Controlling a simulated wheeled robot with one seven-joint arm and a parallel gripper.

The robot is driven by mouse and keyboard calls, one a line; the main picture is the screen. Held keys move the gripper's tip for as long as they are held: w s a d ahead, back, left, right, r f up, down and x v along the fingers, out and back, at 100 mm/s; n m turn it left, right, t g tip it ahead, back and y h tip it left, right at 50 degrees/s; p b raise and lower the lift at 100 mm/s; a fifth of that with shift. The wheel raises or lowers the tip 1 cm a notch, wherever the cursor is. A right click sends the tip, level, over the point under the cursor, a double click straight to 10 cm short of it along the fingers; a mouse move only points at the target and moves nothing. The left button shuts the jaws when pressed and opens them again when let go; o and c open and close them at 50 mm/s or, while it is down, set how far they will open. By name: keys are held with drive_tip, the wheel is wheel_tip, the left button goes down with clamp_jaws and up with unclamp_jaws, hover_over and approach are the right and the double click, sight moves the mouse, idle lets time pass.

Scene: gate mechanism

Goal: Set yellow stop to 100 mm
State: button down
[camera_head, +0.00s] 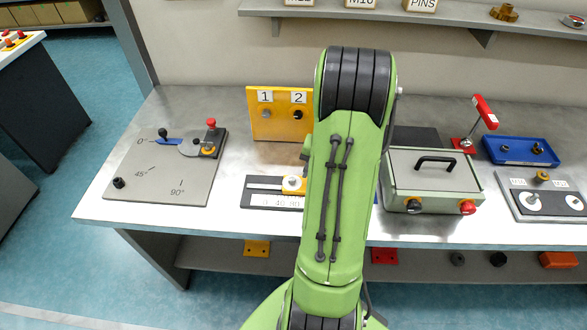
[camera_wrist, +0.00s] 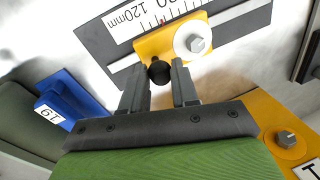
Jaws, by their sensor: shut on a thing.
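The yellow stop (camera_wrist: 172,43) sits on a slotted rail with a white millimetre scale (camera_wrist: 128,20), which reads 120mm near its left end in the wrist view. The stop carries a white round washer with a hex bolt (camera_wrist: 196,43) and a black ball knob (camera_wrist: 159,72). My gripper (camera_wrist: 160,80) is shut on the black knob, a finger on each side. A thin red mark on the stop lies between the 120 label and a partly cut-off label; the exact reading is unclear. In the head view the stop (camera_head: 293,184) shows left of my arm, which hides my gripper.
A yellow panel marked 1 and 2 (camera_head: 265,122) stands behind the rail. A dial plate (camera_head: 165,180) lies to the left, a box with a black handle (camera_head: 430,185) to the right. A blue block (camera_wrist: 62,98) is close left of my gripper in the wrist view.

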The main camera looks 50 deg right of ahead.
drive_tip(key=shift+s+d, duration=0.2)
drive_tip(key=shift+d, duration=0.05)
drive_tip(key=c, duration=0.9)
unclamp_jaws()
drive_tip(key=shift+o, duration=0.2)
wheel_tip(320, 180, up, 16)
drive_tip(key=s+d+p, duration=0.1)
drive_tip(key=s+p, duration=0.1)
drive_tip(key=p, duration=0.2)
drive_tip(key=shift+s+f, duration=0.2)
drive_tip(key=shift+s, duration=0.15)
drive_tip(key=shift+d, duration=0.1)
